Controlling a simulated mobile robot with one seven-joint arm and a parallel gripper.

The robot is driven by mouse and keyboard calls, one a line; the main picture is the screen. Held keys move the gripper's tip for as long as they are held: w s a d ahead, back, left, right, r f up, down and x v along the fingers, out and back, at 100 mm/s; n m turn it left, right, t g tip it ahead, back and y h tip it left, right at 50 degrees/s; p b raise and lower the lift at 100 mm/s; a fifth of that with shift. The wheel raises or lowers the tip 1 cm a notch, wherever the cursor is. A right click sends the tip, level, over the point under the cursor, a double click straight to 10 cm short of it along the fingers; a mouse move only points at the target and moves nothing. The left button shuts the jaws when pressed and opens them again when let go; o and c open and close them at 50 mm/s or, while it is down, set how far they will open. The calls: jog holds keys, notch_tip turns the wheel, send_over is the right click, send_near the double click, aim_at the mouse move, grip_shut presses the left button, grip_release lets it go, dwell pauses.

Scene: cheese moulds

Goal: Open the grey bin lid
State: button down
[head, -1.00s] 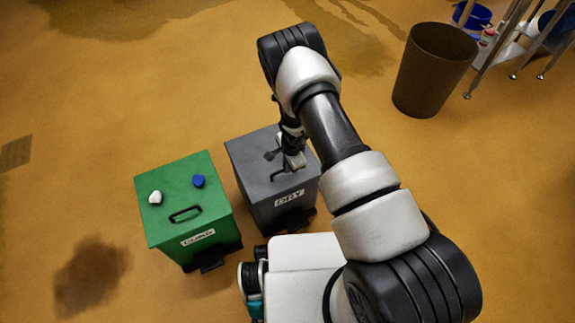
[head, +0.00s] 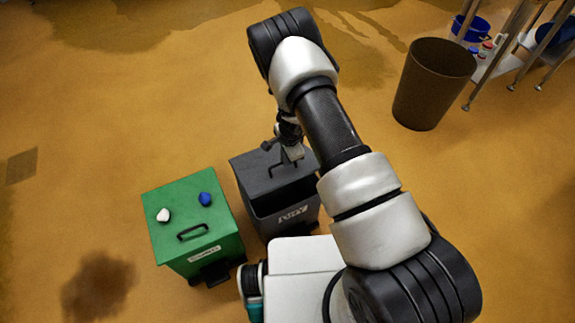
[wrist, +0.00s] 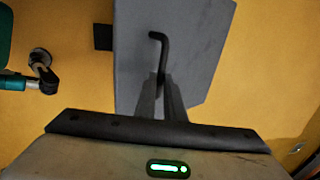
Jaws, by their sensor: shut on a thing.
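The grey bin (head: 285,212) stands to the right of the green bin, with a white label on its front. Its grey lid (head: 252,172) is tilted, its front edge raised a little, with a dark band below that edge. The lid also fills the middle of the wrist view (wrist: 200,50). My gripper (head: 292,155) is over the lid, and its fingers (wrist: 162,88) are shut on the lid's dark bar handle (wrist: 157,40). The wrist view hides the gripped part of the handle between the fingers. The inside of the bin does not show.
The green bin (head: 205,240) stands close on the left, its lid shut, with a white lump (head: 163,215) and a blue lump (head: 205,199) on top. A brown open bin (head: 432,90) and a metal rack (head: 490,60) stand at the back right. The floor behind is clear.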

jog(key=w+a+r+b, duration=0.2)
jog(key=w+a+b, duration=0.1)
jog(key=w, duration=0.3)
jog(key=w+a+r+b, duration=0.2)
jog(key=w+r, duration=0.1)
jog(key=w, duration=0.4)
jog(key=w+a+r+b, duration=0.3)
jog(key=w, duration=0.3)
jog(key=shift+w+a+r+b, duration=0.25)
jog(key=shift+w+a+b, duration=0.1)
jog(key=shift+w, duration=0.05)
jog(key=c, duration=1.8)
grip_release()
jog(key=shift+w, duration=0.1)
jog(key=shift+c, duration=0.2)
notch_tip(320, 180, up, 18)
jog(key=s+d+p, duration=0.1)
jog(key=s+p, duration=0.2)
jog(key=p, duration=0.1)
jog(key=shift+d+f+p, duration=0.15)
jog(key=shift+f+p, duration=0.1)
jog(key=shift+p, duration=0.05)
